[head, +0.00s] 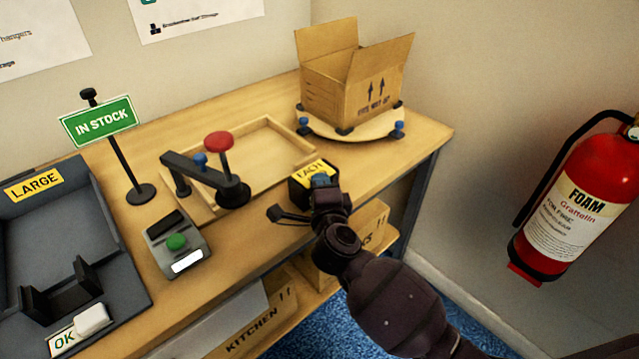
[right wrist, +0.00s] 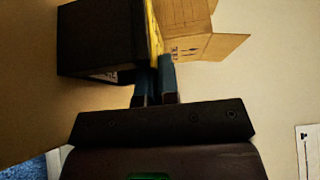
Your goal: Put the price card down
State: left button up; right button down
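The price card (head: 315,170) is a yellow card reading "EACH", at a small black box near the table's front edge. In the right wrist view the card (right wrist: 154,35) shows almost edge-on along the black box's side. My right gripper (head: 321,181) is at the card's near edge. In the right wrist view its blue fingertips (right wrist: 156,78) are close together, with the card's lower edge between them. Whether the card touches the box or the table I cannot tell. My left gripper is in neither view.
The black box (right wrist: 100,40) is right beside the fingers. Behind are a shallow wooden tray (head: 268,122) and an open carton (head: 345,90) on a round stand (head: 365,125). A red-knobbed lever press (head: 205,180) and green-button device (head: 178,243) stand left.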

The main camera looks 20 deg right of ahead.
jog(key=shift+f, duration=0.3)
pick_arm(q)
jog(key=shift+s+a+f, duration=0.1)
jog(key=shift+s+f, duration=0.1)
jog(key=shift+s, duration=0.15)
pick_arm(e)
jog(key=c, duration=1.4)
grip_release()
jog(key=shift+o, duration=0.2)
jog(key=shift+s+r, duration=0.15)
jog(key=shift+r, duration=0.25)
pick_arm(q)
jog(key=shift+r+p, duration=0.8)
jog(key=shift+p, duration=0.2)
pick_arm(e)
jog(key=v, duration=1.1)
jog(key=shift+s, duration=0.4)
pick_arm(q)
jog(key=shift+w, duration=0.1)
pick_arm(e)
jog(key=shift+f, duration=0.1)
